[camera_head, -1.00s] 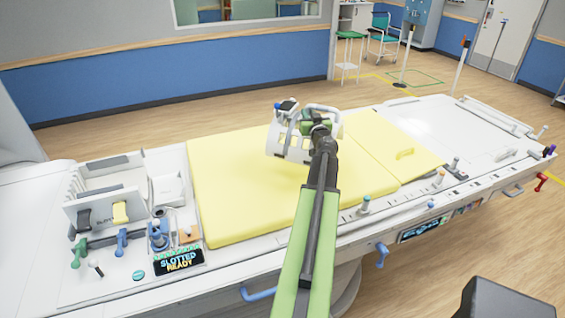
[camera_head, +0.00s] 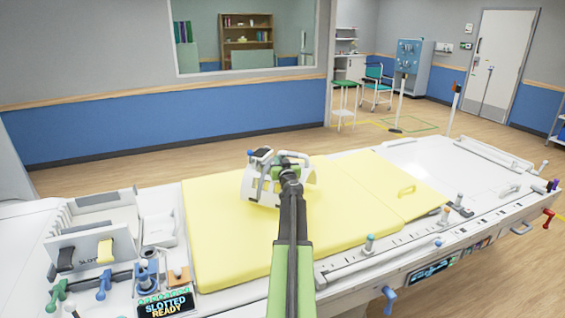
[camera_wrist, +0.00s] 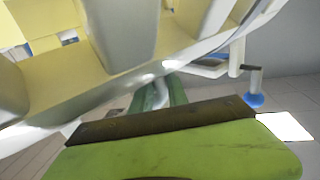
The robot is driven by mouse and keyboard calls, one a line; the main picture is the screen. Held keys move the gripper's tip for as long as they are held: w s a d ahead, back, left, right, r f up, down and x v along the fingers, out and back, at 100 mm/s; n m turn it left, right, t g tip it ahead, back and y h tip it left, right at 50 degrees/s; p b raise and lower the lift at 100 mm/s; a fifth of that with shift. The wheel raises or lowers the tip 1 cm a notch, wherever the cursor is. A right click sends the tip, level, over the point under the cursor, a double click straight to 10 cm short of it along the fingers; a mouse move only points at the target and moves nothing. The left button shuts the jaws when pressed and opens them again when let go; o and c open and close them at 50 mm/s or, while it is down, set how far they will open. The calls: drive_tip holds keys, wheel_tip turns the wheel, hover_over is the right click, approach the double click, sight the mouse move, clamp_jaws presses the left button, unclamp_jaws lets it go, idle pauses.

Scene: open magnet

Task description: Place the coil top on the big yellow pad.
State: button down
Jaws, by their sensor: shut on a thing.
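The coil top (camera_head: 258,184) is a white, slotted, curved shell with a blue-and-dark fitting on its upper left. In the head view it appears over the big yellow pad (camera_head: 225,236), left of the pad's middle. My gripper (camera_head: 289,170) is shut on the coil top at its right side; my arm hides part of it. In the wrist view the coil top's pale ribs (camera_wrist: 125,30) fill the upper left, close to my green gripper (camera_wrist: 165,95). I cannot tell whether the coil top touches the pad.
A smaller yellow pad section (camera_head: 375,185) with a handle adjoins on the right. Several pegs line the front edge. The big pad's front area is clear.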

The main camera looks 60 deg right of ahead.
wheel_tip(320, 180, down, 4)
drive_tip(key=b, duration=0.3)
drive_tip(key=shift+r, duration=0.25)
drive_tip(key=shift+f, duration=0.15)
drive_tip(key=c, duration=1.3)
unclamp_jaws()
drive_tip(key=shift+s+a+r, duration=0.15)
drive_tip(key=shift+a+r, duration=0.05)
drive_tip(key=v, duration=1.1)
drive_tip(key=shift+s+a, duration=0.2)
drive_tip(key=shift+s, duration=0.05)
